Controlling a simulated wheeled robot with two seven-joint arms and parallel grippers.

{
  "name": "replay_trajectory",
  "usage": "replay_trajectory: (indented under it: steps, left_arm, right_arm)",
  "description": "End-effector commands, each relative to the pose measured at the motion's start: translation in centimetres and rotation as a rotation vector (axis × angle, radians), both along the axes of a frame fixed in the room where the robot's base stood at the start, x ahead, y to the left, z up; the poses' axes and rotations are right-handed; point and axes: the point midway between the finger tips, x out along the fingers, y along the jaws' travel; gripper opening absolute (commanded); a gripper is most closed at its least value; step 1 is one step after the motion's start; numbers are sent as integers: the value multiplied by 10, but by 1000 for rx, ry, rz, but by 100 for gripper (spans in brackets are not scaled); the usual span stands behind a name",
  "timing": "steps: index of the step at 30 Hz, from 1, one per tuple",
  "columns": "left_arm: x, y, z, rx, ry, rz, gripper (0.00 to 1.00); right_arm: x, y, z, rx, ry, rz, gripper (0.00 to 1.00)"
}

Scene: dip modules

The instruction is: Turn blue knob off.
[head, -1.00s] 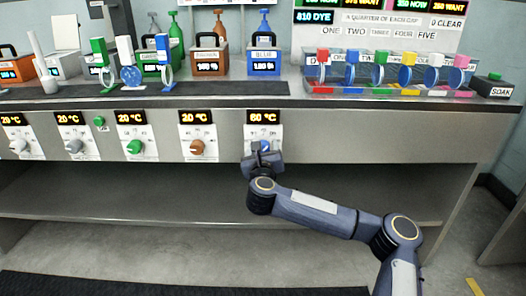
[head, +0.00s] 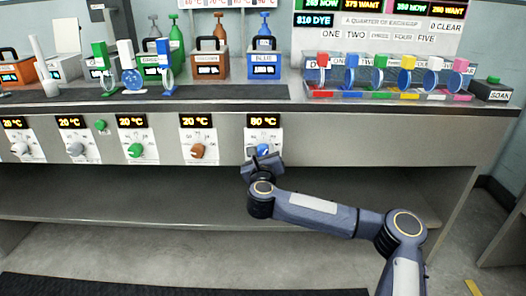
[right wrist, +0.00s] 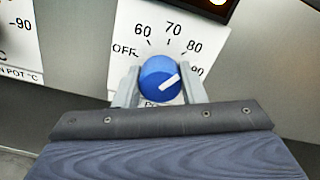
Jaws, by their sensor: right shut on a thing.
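The blue knob (right wrist: 160,78) sits on a white dial plate marked OFF, 60, 70, 80 and 90. Its white pointer line slants right and slightly up, toward the 90 side and away from OFF on the left. My right gripper (right wrist: 160,88) has one finger on each side of the knob and is shut on it. In the head view the knob (head: 263,151) is partly hidden behind my right gripper (head: 262,162). The lit display (head: 263,121) above it looks like 60 or 80 °C. My left gripper is not in view.
Other dials line the panel to the left, including a brown knob (head: 197,151) and a green knob (head: 135,150). The counter above holds a blue container (head: 264,66) and several coloured clips on a rack. An open shelf (head: 130,203) lies below the panel.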

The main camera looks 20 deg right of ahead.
Motion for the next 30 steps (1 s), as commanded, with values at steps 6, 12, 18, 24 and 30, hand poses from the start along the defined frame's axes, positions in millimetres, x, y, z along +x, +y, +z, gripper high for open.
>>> replay_trajectory:
  steps: [6,12,18,24,30]
  left_arm:
    - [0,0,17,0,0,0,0]
    - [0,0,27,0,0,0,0]
    - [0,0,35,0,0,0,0]
    - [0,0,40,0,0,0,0]
    - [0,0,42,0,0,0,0]
  right_arm:
    - [0,1,4,-179,51,0,14]
    - [0,1,4,-362,102,0,14]
    - [0,1,2,-544,155,-2,14]
    - [0,1,2,-727,208,-1,14]
    - [0,2,1,-908,260,-1,14]
